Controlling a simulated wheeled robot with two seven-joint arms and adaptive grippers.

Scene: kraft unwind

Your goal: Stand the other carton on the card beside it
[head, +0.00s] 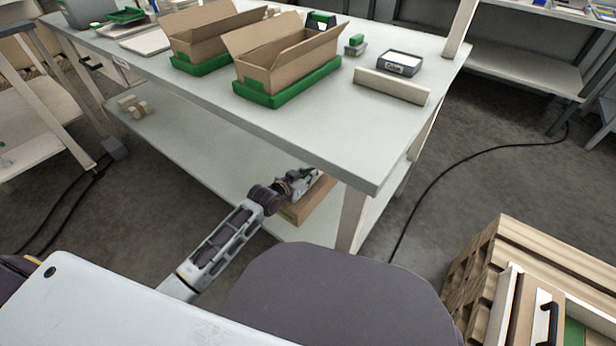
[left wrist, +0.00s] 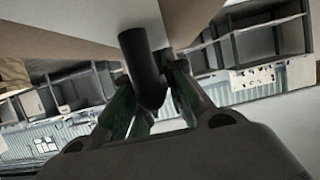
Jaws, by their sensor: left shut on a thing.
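Two open brown cartons stand on the tabletop, the left carton (head: 215,36) on one green card (head: 203,66) and the right carton (head: 290,62) on another green card (head: 262,100). My left gripper (head: 302,178) is below the table's front edge, shut at another brown carton (head: 312,206), which is partly hidden by the tabletop and my arm. I cannot tell whether that carton rests on the lower shelf. In the left wrist view the green-dark fingers (left wrist: 150,105) close around a dark rounded part, with tan surfaces close above. My right gripper is not in view.
The pale table (head: 330,140) has a cream block (head: 392,86), a grey labelled box (head: 399,63) and a small green-topped item (head: 356,45). Its front right corner is clear. A table leg (head: 353,218) stands right of the gripper. A wooden crate (head: 500,262) is at lower right.

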